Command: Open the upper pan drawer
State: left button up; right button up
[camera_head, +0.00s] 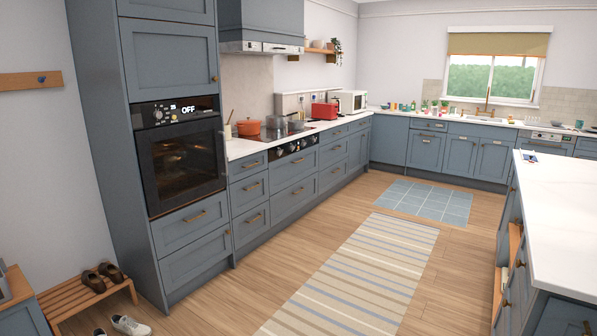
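Below the hob (283,133) and its knob panel (294,147), two wide blue-grey drawers sit one above the other. The upper wide drawer (295,169) has a brass bar handle and looks shut, its front flush with the units beside it. The lower wide drawer (294,197) also looks shut. No label marks either one as the pan drawer. Neither of my grippers shows in the head view.
A tall oven unit (183,154) stands left of the drawers. A striped rug (355,275) and a blue tiled mat (428,199) lie on the wooden floor. A white-topped island (562,215) stands at right. A shoe bench (92,292) and loose shoes are at lower left.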

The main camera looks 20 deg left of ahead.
aim_at(285, 172)
jog(key=i+j+u, duration=0.25)
jog(key=i, duration=0.25)
jog(key=i+u, duration=0.25)
jog(key=i, duration=0.25)
